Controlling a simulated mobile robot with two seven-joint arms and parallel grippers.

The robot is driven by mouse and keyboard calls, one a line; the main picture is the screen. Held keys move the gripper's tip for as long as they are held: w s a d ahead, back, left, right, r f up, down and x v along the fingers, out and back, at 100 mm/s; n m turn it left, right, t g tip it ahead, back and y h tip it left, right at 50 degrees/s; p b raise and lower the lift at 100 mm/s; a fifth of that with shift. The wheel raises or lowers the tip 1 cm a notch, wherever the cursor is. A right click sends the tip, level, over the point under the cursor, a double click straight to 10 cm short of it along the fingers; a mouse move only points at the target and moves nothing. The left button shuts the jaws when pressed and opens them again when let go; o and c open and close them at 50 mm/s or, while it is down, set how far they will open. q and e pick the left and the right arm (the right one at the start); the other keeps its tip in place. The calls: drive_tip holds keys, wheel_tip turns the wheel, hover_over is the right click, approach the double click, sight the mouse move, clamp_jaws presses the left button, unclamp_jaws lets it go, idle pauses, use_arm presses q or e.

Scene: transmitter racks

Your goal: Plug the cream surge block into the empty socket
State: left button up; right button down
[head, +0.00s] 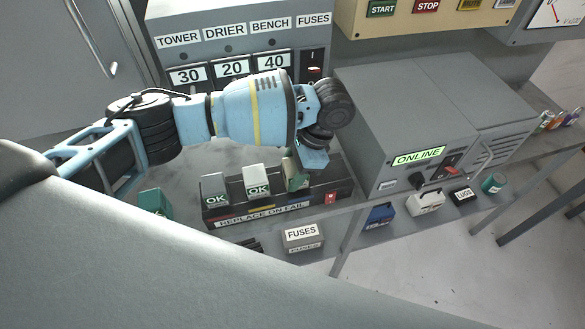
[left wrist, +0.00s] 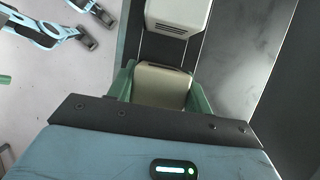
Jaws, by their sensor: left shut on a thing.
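The black socket base (head: 275,208), lettered REPLACE ON FAIL, holds a grey OK block (head: 215,190) at its left and a white OK block (head: 257,181) in its middle. My left gripper (head: 308,160) is over its right part, pointing down. It is shut on the cream surge block, whose cream face shows between two green finger sides in the left wrist view (left wrist: 160,86). The block stands at the third place, in line with the others; its lower end is hidden, so I cannot tell whether it is fully seated. The white block (left wrist: 178,16) is close beside it.
A green block (head: 155,202) stands left of the base. A FUSES box (head: 303,238) is in front. The grey ONLINE cabinet (head: 400,125) stands close to the right. A panel numbered 30, 20, 40 (head: 235,45) rises behind. A small red switch (head: 330,198) is at the base's right end.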

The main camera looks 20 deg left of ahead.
use_arm(q)
drive_tip(key=shift+f, duration=0.1)
drive_tip(key=o, duration=1.1)
use_arm(e)
drive_tip(key=shift+a, duration=0.1)
use_arm(q)
drive_tip(key=shift+d+r, duration=0.1)
drive_tip(key=shift+r, duration=0.25)
drive_tip(key=p+v, duration=0.1)
drive_tip(key=v, duration=1)
drive_tip(key=shift+w+d+r, duration=0.15)
drive_tip(key=shift+w+r, duration=0.05)
drive_tip(key=shift+r, duration=0.05)
use_arm(e)
drive_tip(key=shift+w+d+r+t, duration=0.15)
drive_tip(key=shift+w+r, duration=0.25)
drive_tip(key=shift+r, duration=0.1)
drive_tip(key=shift+w+d+r+t, duration=0.1)
drive_tip(key=shift+w+r+t, duration=0.05)
drive_tip(key=shift+w+r, duration=0.25)
use_arm(q)
drive_tip(key=shift+s+f, duration=0.1)
use_arm(e)
drive_tip(key=shift+s+a, duration=0.15)
